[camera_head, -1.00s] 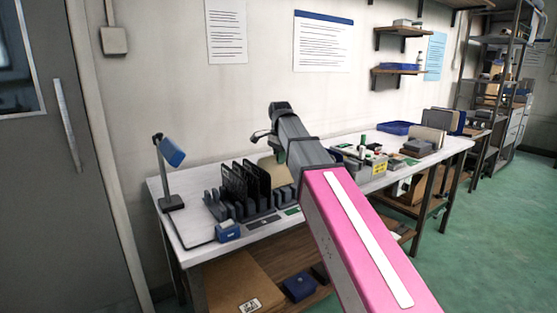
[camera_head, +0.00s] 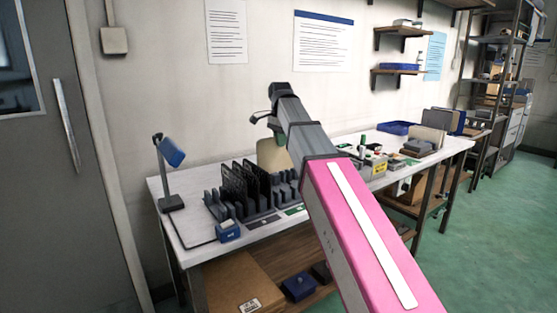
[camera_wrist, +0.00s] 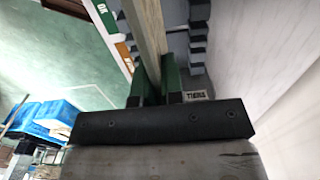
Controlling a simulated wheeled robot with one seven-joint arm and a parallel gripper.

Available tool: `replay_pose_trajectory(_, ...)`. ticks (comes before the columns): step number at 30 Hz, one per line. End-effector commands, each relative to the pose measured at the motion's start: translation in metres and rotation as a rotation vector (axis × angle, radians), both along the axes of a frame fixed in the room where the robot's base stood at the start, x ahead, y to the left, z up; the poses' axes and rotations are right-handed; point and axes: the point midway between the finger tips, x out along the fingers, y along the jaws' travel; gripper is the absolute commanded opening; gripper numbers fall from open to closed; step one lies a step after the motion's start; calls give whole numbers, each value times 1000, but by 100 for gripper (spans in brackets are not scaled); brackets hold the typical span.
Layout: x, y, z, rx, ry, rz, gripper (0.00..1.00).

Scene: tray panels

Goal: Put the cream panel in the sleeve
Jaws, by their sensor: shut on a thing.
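The cream panel (camera_head: 270,154) stands upright above the bench, just behind the right part of the slotted grey rack (camera_head: 212,210). In the wrist view the cream panel (camera_wrist: 148,28) runs edge-on between the green fingers of my gripper (camera_wrist: 158,82), which is shut on it. In the head view my gripper (camera_head: 273,128) is mostly hidden by my arm. Grey toothed rack posts (camera_wrist: 197,35) line both sides of the panel in the wrist view. I cannot tell which part is the sleeve, or whether the panel touches the rack.
Black panels (camera_head: 240,182) stand in the rack's left part. A blue lamp (camera_head: 171,152) and a small blue box (camera_head: 228,231) are at the bench's left. Small items (camera_head: 375,160) crowd the bench to the right of my arm. A cardboard box (camera_head: 235,280) lies below.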

Motion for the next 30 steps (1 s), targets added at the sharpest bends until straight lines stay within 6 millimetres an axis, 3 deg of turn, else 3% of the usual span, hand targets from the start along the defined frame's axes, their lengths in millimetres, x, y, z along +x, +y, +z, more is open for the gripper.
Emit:
replay_pose_trajectory(21, 1, 0, 50, 1, -1, 0, 0)
replay_pose_trajectory(30, 0, 0, 59, 0, 0, 0, 0)
